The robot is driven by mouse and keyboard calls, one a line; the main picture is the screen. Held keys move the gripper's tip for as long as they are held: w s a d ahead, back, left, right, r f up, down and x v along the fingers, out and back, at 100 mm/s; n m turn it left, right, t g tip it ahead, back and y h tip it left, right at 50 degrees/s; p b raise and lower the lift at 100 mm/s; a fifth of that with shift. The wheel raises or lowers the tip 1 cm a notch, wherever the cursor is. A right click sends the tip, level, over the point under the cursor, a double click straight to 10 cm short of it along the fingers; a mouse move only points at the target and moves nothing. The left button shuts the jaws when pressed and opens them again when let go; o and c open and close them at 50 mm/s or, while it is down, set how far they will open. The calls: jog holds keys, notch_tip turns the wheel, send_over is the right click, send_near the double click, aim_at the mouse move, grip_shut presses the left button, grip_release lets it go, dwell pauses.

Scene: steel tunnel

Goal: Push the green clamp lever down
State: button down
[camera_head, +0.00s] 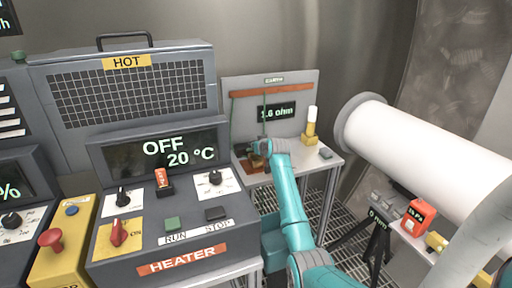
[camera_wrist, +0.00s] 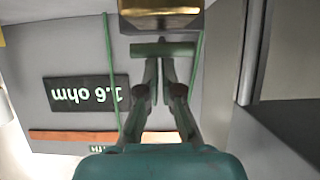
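In the wrist view, which looks upside down, a green bar (camera_wrist: 164,48), likely the clamp lever, lies crosswise at the tips of my gripper (camera_wrist: 160,62). My gripper's two fingers come together at their tips, with nothing seen held between them. I cannot tell whether the tips touch the bar. A brass-coloured block (camera_wrist: 160,12) is just beyond the bar. In the head view my gripper (camera_head: 258,158) is over the left part of the bench, beside a brown block, and my arm and gripper hide most of the clamp; the lever is not clear there.
The bench (camera_head: 318,168) has a back panel with a "1.6 ohm" display (camera_head: 277,112), which also shows in the wrist view (camera_wrist: 86,95). Green wires hang on the panel. A yellow-and-white post (camera_head: 311,128) stands right. The heater (camera_head: 165,200) is left, a large white roll (camera_head: 430,145) right.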

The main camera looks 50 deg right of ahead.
notch_tip(320, 180, up, 4)
jog(key=shift+f, duration=0.15)
jog(key=s+a+f, duration=0.3)
jog(key=s+a, duration=0.2)
jog(key=s, duration=0.2)
jog(key=shift+s+f, duration=0.3)
jog(key=shift+s, duration=0.1)
